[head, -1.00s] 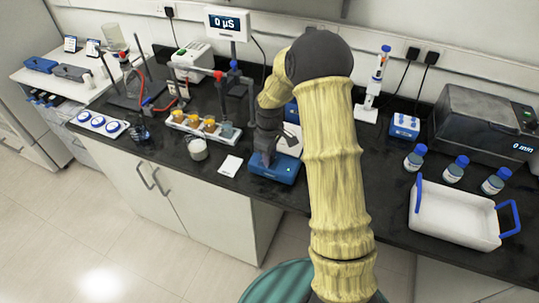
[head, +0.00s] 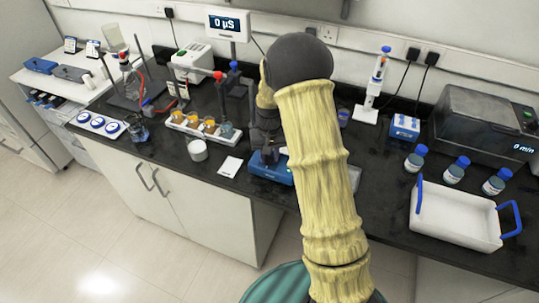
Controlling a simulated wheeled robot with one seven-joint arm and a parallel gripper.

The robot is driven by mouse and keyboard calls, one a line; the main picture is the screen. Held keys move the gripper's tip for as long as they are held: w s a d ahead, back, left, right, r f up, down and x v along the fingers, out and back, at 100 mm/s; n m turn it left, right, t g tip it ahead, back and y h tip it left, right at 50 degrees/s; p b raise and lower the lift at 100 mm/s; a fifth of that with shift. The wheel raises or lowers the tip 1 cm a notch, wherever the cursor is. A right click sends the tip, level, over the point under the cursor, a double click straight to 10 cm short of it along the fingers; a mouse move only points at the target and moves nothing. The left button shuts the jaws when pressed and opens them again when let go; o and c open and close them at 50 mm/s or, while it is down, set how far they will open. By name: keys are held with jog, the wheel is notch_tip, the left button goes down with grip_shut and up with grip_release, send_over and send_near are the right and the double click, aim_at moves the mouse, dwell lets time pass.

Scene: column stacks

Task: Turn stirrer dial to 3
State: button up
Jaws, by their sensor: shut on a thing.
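The stirrer (head: 277,177) is a low blue unit near the front edge of the dark bench, left of my arm. My gripper (head: 268,155) is over the stirrer, pointing down at its front part, and is shut on the dial. The dial itself is hidden by the fingers, and its setting cannot be read. Part of the stirrer is covered by my gripper and arm.
A white card (head: 230,167) and a white jar (head: 197,150) stand left of the stirrer. A rack of amber-filled vessels (head: 203,125) is behind them. Right of my arm are several blue-capped bottles (head: 415,158) and a white tray (head: 455,216).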

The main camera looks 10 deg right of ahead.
jog(key=m+p, duration=0.1)
jog(key=m, duration=0.5)
jog(key=shift+w+r, duration=0.1)
jog(key=shift+r, duration=0.05)
jog(key=m+p, duration=0.1)
jog(key=m, duration=0.5)
jog(key=shift+p, duration=0.4)
jog(key=o, duration=1)
jog(key=shift+c, duration=0.2)
notch_tip(320, 180, up, 17)
jog(key=b, duration=0.2)
